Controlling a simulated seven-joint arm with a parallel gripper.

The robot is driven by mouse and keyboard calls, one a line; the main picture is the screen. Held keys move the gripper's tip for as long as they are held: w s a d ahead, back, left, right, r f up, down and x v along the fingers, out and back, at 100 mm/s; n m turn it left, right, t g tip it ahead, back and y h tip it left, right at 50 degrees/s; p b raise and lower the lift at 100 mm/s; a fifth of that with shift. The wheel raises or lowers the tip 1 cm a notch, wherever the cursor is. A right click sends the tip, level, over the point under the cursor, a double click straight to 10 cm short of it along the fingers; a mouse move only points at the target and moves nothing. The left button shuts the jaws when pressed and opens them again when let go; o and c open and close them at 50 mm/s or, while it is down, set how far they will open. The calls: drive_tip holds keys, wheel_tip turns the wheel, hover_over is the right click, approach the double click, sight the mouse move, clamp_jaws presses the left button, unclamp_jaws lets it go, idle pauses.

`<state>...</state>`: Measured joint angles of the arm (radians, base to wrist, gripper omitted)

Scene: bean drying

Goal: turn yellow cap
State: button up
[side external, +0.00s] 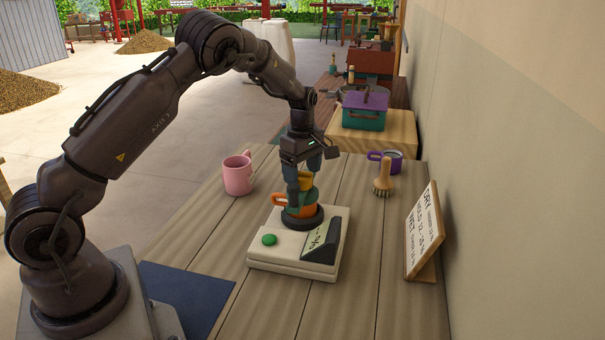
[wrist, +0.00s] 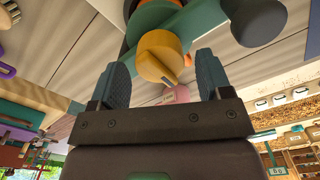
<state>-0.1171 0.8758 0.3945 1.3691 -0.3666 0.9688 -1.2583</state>
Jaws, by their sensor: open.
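The yellow cap (side external: 306,182) sits on top of an orange and green body (side external: 305,209), which stands on the dark round seat of a white meter (side external: 286,267). In the wrist view the yellow cap (wrist: 160,54) is round with a raised ridge and a dark mark. My gripper (side external: 303,188) points down over the cap. In the wrist view my gripper (wrist: 163,60) is open, its fingers on either side of the cap with visible gaps. The near finger partly hides the cap in the side view.
A pink mug (side external: 238,176) stands left of the meter, and a purple mug (side external: 391,160) and a wooden brush (side external: 382,180) stand behind right. A sign (side external: 424,231) stands at the right near the wall. A navy mat (side external: 190,290) lies front left. The front table boards are clear.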

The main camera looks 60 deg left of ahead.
sight(302, 172)
drive_tip(key=shift+r, duration=2.7)
drive_tip(key=shift+m, duration=0.5)
drive_tip(key=s+m, duration=0.1)
drive_tip(key=s+f+m, duration=0.1)
drive_tip(key=shift+s+d+f+m+g, duration=0.15)
drive_tip(key=shift+f+m+g, duration=0.15)
drive_tip(key=shift+m, duration=0.1)
drive_tip(key=s+d+r+m+t, duration=0.3)
drive_tip(key=s+d+r+m, duration=0.5)
drive_tip(key=s, duration=0.4)
drive_tip(key=s+d+r+m+t, duration=0.3)
drive_tip(key=s+d+r+m, duration=0.6)
drive_tip(key=s, duration=0.3)
drive_tip(key=shift+s+d, duration=0.2)
drive_tip(key=shift+s, duration=0.15)
